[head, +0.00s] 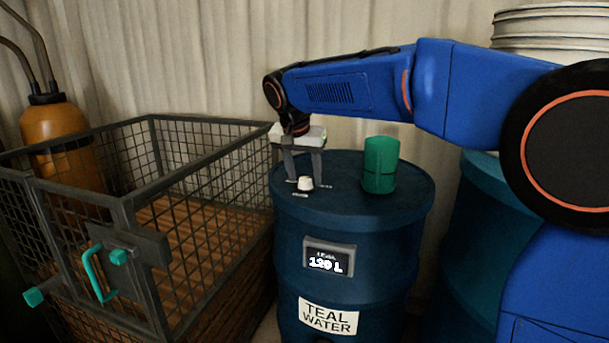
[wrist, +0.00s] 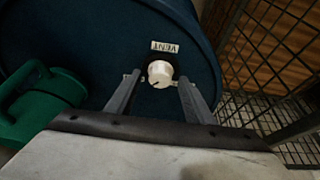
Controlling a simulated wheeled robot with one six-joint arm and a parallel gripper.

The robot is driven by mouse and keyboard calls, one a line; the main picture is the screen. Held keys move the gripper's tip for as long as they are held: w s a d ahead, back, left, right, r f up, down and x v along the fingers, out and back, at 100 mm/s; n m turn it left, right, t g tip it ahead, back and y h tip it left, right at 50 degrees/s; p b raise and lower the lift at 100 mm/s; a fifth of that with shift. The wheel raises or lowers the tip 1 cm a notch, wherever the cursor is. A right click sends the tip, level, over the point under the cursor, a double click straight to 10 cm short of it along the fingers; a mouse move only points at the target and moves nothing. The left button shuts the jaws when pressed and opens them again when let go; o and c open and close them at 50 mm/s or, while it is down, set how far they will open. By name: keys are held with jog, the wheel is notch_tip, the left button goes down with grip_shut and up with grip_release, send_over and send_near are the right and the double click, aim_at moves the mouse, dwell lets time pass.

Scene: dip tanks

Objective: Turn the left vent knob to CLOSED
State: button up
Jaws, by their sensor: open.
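The vent knob (head: 306,184) is a small white knob on top of a blue barrel (head: 291,233) labelled TEAL WATER. In the wrist view the knob (wrist: 160,73) has a dark pointer mark on it, and a label reading VENT (wrist: 165,46) appears upside down beside it. Small marks beside the knob are too small to read. My gripper (head: 306,183) points down over the barrel top. Its two fingers are apart, one on each side of the knob; in the wrist view the gripper (wrist: 155,85) shows gaps between fingers and knob.
A green can (head: 380,166) stands on the barrel top, right of the knob. A wire mesh cage (head: 135,195) with a green handle stands close on the left. Another teal-blue barrel (head: 467,225) is at the right. An orange sprayer tank (head: 52,125) stands behind the cage.

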jog(key=shift+f, duration=0.1)
jog(key=shift+c, duration=0.6)
jog(key=c, duration=0.9)
jog(key=shift+c, duration=0.2)
jog(key=shift+d+n, duration=0.1)
jog(key=shift+n, duration=0.2)
jog(key=n+y, duration=0.1)
jog(key=n, duration=0.3)
jog(key=shift+d+y, duration=0.15)
jog(key=shift+y, duration=0.25)
jog(key=n+y, duration=0.1)
jog(key=n, duration=0.3)
jog(key=shift+d+y, duration=0.15)
jog(key=shift+y, duration=0.25)
jog(key=n+g+y, duration=0.1)
jog(key=n, duration=0.3)
jog(key=shift+w+d+n, duration=0.1)
jog(key=shift+w+n, duration=0.05)
jog(key=shift+n, duration=0.25)
jog(key=n+g+y, duration=0.1)
jog(key=n, duration=0.3)
jog(key=shift+w, duration=0.1)
jog(key=shift+n+g, duration=0.3)
jog(key=shift+n, duration=0.1)
